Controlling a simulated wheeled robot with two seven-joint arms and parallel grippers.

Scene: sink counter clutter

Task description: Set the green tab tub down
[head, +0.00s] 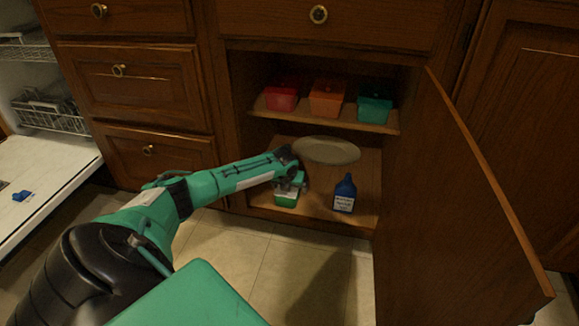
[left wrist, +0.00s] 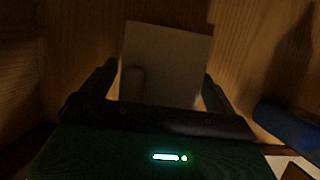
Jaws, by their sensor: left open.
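The green tab tub (head: 286,198), green with a white label, is on the cabinet's lower shelf, near its front edge at the left. My left gripper (head: 291,182) is at the tub and hides its upper part. In the left wrist view, the left gripper's two fingers (left wrist: 158,82) are apart, with a pale, box-shaped surface (left wrist: 168,55) between them, probably the tub. That view is too dark to tell whether the fingers touch it. My right gripper is not in view.
A dark blue bottle (head: 344,194) stands right of the tub. A pale oval plate (head: 327,150) is behind them. Red (head: 281,97), orange (head: 326,99) and teal (head: 374,105) bins are on the upper shelf. The open cabinet door (head: 465,200) bounds the right side.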

